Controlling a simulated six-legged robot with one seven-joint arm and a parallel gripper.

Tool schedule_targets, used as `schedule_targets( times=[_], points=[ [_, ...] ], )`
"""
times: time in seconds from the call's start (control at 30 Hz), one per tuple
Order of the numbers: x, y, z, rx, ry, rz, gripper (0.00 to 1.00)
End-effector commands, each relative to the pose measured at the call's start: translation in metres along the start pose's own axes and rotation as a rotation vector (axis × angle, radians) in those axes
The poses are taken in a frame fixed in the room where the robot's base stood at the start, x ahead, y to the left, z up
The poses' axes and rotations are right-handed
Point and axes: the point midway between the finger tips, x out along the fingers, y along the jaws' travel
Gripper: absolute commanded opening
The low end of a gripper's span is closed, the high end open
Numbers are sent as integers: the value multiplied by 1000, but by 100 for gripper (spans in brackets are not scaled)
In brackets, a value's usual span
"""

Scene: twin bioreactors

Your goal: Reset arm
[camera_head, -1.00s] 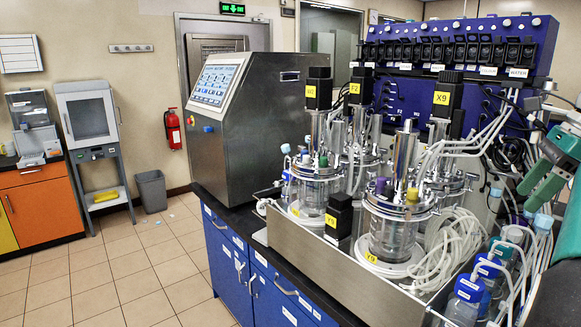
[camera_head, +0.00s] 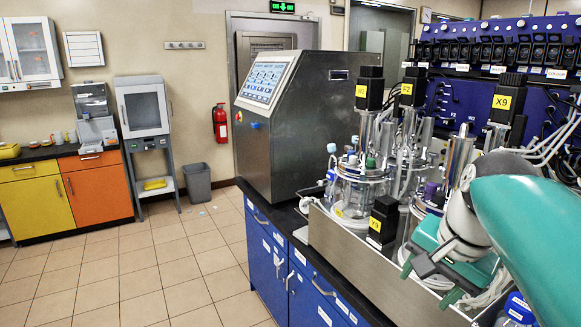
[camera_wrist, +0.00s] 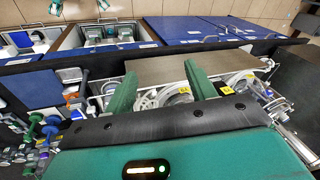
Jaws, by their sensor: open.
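My gripper (camera_head: 424,283) is in the lower right of the head view, at the end of my teal and white arm. It overlaps the front of the steel tray (camera_head: 345,262) and hides part of the right-hand glass vessels. In the wrist view, the two green fingers of my gripper (camera_wrist: 160,72) stand wide apart with nothing between them. The bioreactor vessels (camera_wrist: 178,97) show below and beyond the fingers there. The left glass vessel (camera_head: 357,190) stands upright in the tray in the head view.
A steel control console (camera_head: 300,140) stands on the black bench left of the vessels. Blue cabinets (camera_head: 283,262) are below. A blue pump rack (camera_head: 490,75) is behind. A grey bin (camera_head: 197,182) stands by the wall.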

Motion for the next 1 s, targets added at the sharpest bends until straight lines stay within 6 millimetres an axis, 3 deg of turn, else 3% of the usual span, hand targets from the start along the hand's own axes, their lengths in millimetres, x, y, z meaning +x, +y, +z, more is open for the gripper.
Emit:
schedule_targets(
  times=[0.03,0.1,0.2,0.33,0.47,1.0],
  points=[
    [14,-2,28,-143,20,-7,56],
    [34,-1,58,-340,56,-12,56],
    [60,4,94,-592,105,-20,56],
    [83,12,123,-813,152,-27,56],
    [92,15,133,-895,170,-28,56],
    [92,15,133,-895,170,-28,56]
  ],
)
